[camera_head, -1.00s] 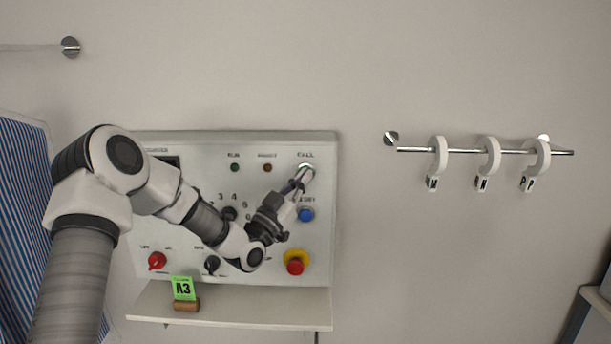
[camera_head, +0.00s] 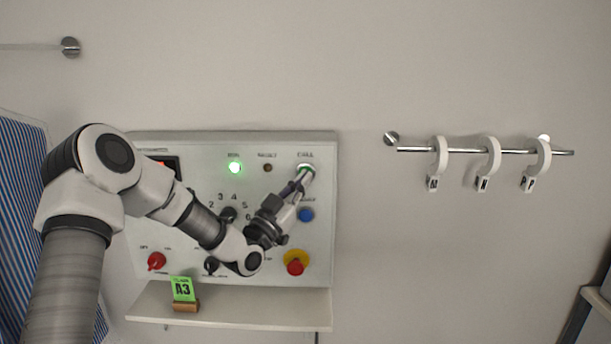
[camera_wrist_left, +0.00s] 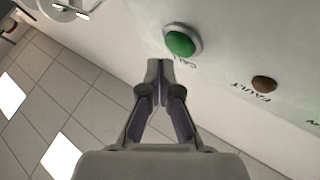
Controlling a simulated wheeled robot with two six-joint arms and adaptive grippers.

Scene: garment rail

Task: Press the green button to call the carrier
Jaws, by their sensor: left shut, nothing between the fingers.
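The green button (camera_head: 306,167) is at the upper right of the wall control panel (camera_head: 320,235), under the label CALL. In the left wrist view the round green button (camera_wrist_left: 181,41) has a pale ring and lies just beyond the fingertips. My left gripper (camera_head: 302,177) is shut and empty, its tips at the button's lower edge in the head view. It also shows in the left wrist view (camera_wrist_left: 160,68). I cannot tell whether the tips touch the button. My right gripper is not in view.
The panel also bears a dark FAULT lamp (camera_head: 267,168), a blue button (camera_head: 306,215), a red-on-yellow stop button (camera_head: 295,265) and a red knob (camera_head: 156,261). A green A3 card (camera_head: 182,289) stands on the shelf (camera_head: 250,310). A rail (camera_head: 410,149) with white hooks is at right.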

